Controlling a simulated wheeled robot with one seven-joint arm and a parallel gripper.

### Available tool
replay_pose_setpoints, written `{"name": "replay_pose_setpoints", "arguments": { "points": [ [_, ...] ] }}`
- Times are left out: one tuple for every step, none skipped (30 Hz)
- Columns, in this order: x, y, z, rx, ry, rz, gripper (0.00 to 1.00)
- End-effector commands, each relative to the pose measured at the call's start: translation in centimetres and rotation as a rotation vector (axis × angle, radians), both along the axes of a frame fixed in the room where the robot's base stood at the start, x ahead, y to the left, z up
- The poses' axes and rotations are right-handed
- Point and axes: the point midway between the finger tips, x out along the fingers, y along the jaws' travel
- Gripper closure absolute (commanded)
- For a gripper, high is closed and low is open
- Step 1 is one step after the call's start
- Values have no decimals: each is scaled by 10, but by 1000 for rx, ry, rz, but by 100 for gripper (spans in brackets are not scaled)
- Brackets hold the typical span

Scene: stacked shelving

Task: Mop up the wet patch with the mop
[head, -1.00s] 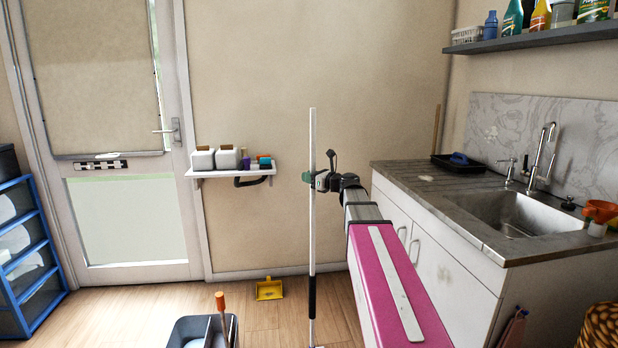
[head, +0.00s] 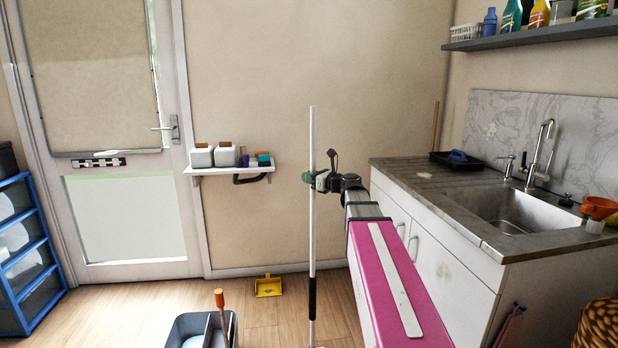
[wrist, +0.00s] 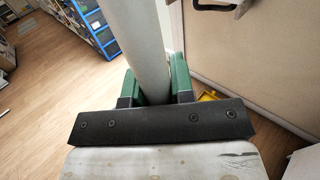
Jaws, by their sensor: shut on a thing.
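The mop's long white pole (head: 312,235) stands upright in front of me, with a dark grip on its lower part. Its foot is only just inside the bottom edge of the head view, so the mop head is not clearly seen. My gripper (head: 309,179) is shut on the pole at about mid-height. In the wrist view the pole (wrist: 140,45) runs between the green fingers of my gripper (wrist: 157,83). I cannot make out a wet patch in either view.
A grey bucket (head: 232,325) with an orange-tipped handle stands on the floor at bottom centre-left. A yellow dustpan (head: 268,287) lies by the wall. A sink cabinet (head: 440,270) stands right of my arm. Blue-framed drawers (head: 38,245) stand at far left. Wooden floor shows between.

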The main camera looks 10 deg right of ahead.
Motion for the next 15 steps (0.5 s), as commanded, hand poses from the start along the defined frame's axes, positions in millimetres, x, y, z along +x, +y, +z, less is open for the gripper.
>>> {"name": "replay_pose_setpoints", "arguments": {
  "points": [
    [-4,0,0,4,3,1,100],
    [-5,0,0,5,4,1,100],
    [-6,0,0,4,4,1,100],
    [-7,0,0,4,4,1,100],
    [-7,0,0,4,4,1,100],
    [-7,0,0,5,5,2,100],
    [-8,0,0,5,5,2,100],
    [-8,0,0,5,5,2,100],
    [-9,0,0,5,5,2,100],
    [-9,1,0,5,5,2,100],
    [-10,1,0,6,6,2,100],
    [-12,1,0,6,6,2,100],
    [-13,1,-1,6,6,2,100],
    [-14,1,-1,6,6,2,100],
    [-16,1,-1,5,6,2,100]
  ]
}}
